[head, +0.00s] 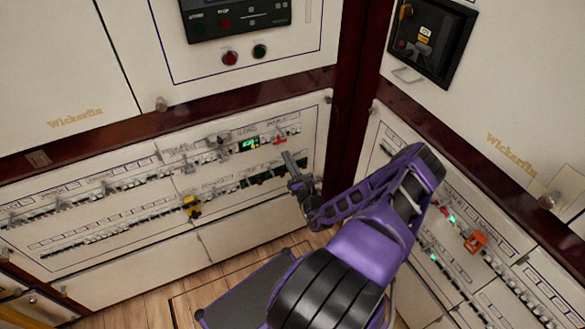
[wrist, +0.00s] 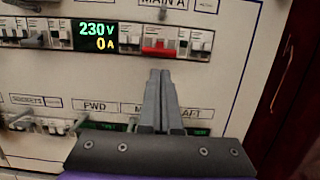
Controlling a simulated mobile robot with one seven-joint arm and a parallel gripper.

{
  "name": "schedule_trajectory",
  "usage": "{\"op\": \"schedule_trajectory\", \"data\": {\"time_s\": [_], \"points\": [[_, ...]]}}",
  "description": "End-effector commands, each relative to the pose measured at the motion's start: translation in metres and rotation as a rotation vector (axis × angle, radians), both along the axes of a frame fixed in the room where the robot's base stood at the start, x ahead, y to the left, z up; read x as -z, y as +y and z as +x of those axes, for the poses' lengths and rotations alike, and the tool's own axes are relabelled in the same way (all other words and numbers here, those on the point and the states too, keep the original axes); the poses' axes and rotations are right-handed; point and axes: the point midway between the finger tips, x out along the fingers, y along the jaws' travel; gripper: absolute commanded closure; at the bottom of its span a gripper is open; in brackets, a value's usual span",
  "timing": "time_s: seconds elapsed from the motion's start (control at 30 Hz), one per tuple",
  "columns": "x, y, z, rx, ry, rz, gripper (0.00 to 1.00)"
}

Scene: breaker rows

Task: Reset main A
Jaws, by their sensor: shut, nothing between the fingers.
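Main A is a breaker with a red handle (wrist: 158,47) under the label "MAIN A" (wrist: 163,4) in the wrist view. In the head view its red handle (head: 280,141) is at the right end of the upper breaker row. I cannot tell surely whether the handle is up or down. My gripper (wrist: 161,74) is shut and empty, its fingertips just below the red handle in the wrist view. In the head view my gripper (head: 287,156) is close in front of the panel, below and slightly right of the handle. Contact is not visible.
A display (wrist: 97,36) left of main A reads 230 V and 0 A. Small breakers (wrist: 199,45) sit to its right. A lower breaker row runs beneath, with a yellow device (head: 192,207) on it. The right wall panel carries an orange device (head: 475,241).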

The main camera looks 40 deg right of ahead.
Motion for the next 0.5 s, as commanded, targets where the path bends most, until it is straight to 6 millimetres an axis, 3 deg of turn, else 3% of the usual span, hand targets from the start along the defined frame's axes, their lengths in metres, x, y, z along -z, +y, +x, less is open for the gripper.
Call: {"op": "schedule_trajectory", "data": {"time_s": [0.2,0.5], "points": [[-0.007,-0.007,0.029,-0.002,-0.002,-0.002,1.00],[-0.009,-0.009,0.037,0.000,0.000,0.001,1.00]]}}
